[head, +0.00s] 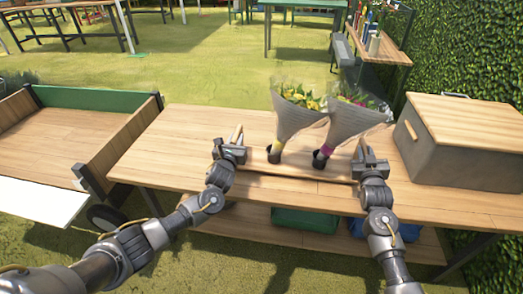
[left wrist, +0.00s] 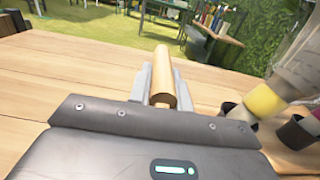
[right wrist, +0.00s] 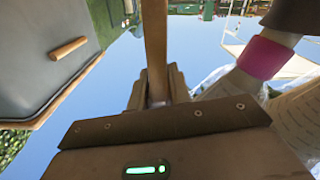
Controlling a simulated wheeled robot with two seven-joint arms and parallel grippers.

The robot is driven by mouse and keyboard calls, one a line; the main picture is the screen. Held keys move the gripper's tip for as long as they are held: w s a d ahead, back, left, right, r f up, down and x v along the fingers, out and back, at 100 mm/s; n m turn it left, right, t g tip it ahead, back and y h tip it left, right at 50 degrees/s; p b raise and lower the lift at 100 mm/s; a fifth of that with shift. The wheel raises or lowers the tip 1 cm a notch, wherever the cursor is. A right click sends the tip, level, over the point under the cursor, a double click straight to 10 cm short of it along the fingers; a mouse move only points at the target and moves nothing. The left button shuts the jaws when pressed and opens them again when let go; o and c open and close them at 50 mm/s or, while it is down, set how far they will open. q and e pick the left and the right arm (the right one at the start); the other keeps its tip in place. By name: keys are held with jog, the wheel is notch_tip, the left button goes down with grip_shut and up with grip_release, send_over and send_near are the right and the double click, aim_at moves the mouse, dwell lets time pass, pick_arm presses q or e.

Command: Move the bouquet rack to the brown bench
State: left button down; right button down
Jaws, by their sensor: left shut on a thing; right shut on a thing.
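The wooden bouquet rack (head: 300,177) is at the middle of the wooden workbench, with dark cups holding two wrapped bouquets, one yellow-banded (head: 298,115) and one pink-banded (head: 345,122). My left gripper (head: 236,142) is shut on the rack's left handle, a wooden peg also seen in the left wrist view (left wrist: 163,75). My right gripper (head: 363,156) is shut on the right handle, also seen in the right wrist view (right wrist: 154,45). Both bouquets stand between the grippers, leaning right. I cannot tell whether the rack touches the bench top.
A grey box with a wooden lid (head: 465,150) stands right of the rack. A wooden cart with a green side (head: 90,99) adjoins the left. Another wooden bench (head: 384,50) stands at the back right by the hedge. The workbench's left part is clear.

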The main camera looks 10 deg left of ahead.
pick_arm(q)
jog(key=shift+f+b, duration=0.5)
jog(key=shift+f, duration=0.15)
pick_arm(e)
jog(key=shift+f, duration=0.6)
pick_arm(q)
jog(key=c, duration=1.3)
grip_release()
jog(key=shift+r, duration=0.15)
pick_arm(e)
jog(key=c, duration=1.3)
grip_release()
jog(key=shift+r, duration=0.15)
pick_arm(q)
jog(key=shift+s, duration=0.15)
jog(key=s, duration=1.1)
jog(key=shift+s+d, duration=0.15)
jog(key=shift+s, duration=0.25)
pick_arm(e)
jog(key=s, duration=1.2)
jog(key=shift+d, duration=0.15)
jog(key=shift+s, duration=0.15)
